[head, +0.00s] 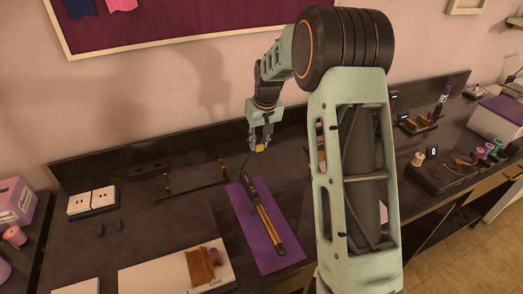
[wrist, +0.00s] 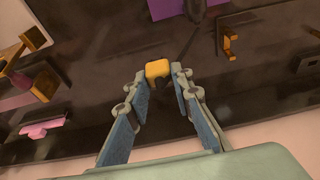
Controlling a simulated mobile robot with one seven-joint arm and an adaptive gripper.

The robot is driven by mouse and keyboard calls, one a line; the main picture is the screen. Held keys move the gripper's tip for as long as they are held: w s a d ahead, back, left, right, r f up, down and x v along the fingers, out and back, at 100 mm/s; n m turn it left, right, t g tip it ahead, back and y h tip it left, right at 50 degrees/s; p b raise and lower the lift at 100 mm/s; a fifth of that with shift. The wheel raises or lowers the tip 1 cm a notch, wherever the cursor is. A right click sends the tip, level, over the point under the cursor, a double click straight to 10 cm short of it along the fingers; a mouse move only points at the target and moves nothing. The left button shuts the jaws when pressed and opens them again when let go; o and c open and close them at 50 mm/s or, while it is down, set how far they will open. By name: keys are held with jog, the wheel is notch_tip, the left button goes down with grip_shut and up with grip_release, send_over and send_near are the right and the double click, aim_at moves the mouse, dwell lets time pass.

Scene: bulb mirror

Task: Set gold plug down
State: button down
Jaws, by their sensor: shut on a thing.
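The gold plug (wrist: 158,69) is a small yellow-gold block with rounded corners. It sits between the fingertips of my gripper (wrist: 158,84), which is shut on it. In the head view the plug (head: 260,148) shows at the lower end of my gripper (head: 260,142), held above the dark counter near its back. The purple mat (head: 277,235) lies in front of it, with a long black and gold tool (head: 263,217) on top. The gap between plug and counter is hard to judge.
A thin rack with gold posts (head: 194,186) stands left of my gripper. A white socket block (head: 92,202) is farther left. A white board (head: 140,277) with a brown piece lies at the front. Bare counter (head: 150,218) lies between them. Several small items stand at the right.

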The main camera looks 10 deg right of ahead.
jog(key=w+f, duration=0.1)
jog(key=w+d+f, duration=0.1)
jog(key=f, duration=0.1)
jog(key=w+f, duration=0.1)
jog(key=shift+w+d+f+p, duration=0.15)
jog(key=shift+w+f+p, duration=0.15)
jog(key=shift+f+p, duration=0.1)
jog(key=shift+s+x, duration=0.15)
jog(key=shift+x, duration=0.65)
jog(key=shift+s+x, duration=0.15)
jog(key=shift+x, duration=0.6)
jog(key=shift+d+f, duration=0.15)
jog(key=shift+f, duration=0.15)
jog(key=c, duration=1.7)
grip_release()
jog(key=shift+r, duration=0.3)
jog(key=b+v, duration=0.1)
jog(key=v, duration=1)
jog(key=shift+s+r, duration=0.15)
jog(key=shift+r, duration=0.25)
